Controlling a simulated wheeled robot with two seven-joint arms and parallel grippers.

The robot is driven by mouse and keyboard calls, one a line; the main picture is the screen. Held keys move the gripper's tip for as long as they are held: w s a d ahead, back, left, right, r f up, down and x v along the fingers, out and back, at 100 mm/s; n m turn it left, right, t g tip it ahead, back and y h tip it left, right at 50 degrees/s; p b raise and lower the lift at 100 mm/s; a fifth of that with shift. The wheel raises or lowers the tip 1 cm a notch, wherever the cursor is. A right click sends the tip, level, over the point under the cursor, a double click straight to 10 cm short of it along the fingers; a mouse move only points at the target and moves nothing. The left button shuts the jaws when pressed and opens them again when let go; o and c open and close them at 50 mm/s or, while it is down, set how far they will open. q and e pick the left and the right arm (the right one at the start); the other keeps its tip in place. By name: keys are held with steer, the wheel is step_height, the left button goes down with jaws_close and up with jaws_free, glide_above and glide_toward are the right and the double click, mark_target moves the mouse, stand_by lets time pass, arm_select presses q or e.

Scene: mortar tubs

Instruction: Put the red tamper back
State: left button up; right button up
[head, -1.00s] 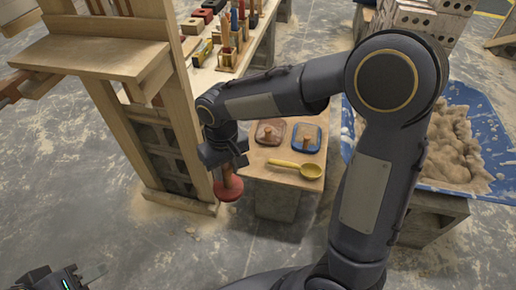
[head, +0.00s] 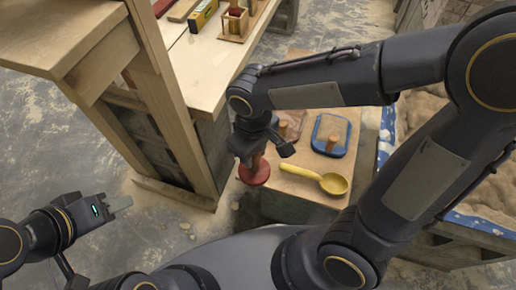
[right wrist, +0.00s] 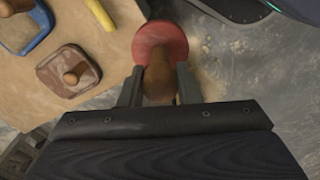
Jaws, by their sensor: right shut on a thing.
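The red tamper (head: 255,174) has a round red foot and a brown wooden handle. My right gripper (head: 258,150) is shut on the handle, and the tamper hangs foot down at the left edge of the small wooden stand (head: 302,193). In the right wrist view the red foot (right wrist: 162,33) shows beyond the fingers and over the grey floor, beside the stand's edge. My left gripper (head: 118,206) is low at the left, away from the tamper, and I cannot tell whether its jaws are apart.
On the stand are a blue-rimmed square piece with a wooden knob (head: 331,134), a brown square piece with a knob (right wrist: 68,70) and a yellow ladle (head: 330,183). A wooden rack (head: 165,90) rises at the left. A long bench (head: 215,62) stands behind.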

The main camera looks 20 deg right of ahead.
steer(key=w+d+f+b, duration=0.2)
steer(key=w+f+b, duration=0.3)
steer(key=w+f, duration=0.3)
steer(key=shift+d+f, duration=0.4)
steer(key=shift+f, duration=0.8)
steer(key=shift+f, duration=0.1)
steer(key=shift+f, duration=0.15)
steer(key=o, duration=0.9)
steer(key=shift+s, duration=0.1)
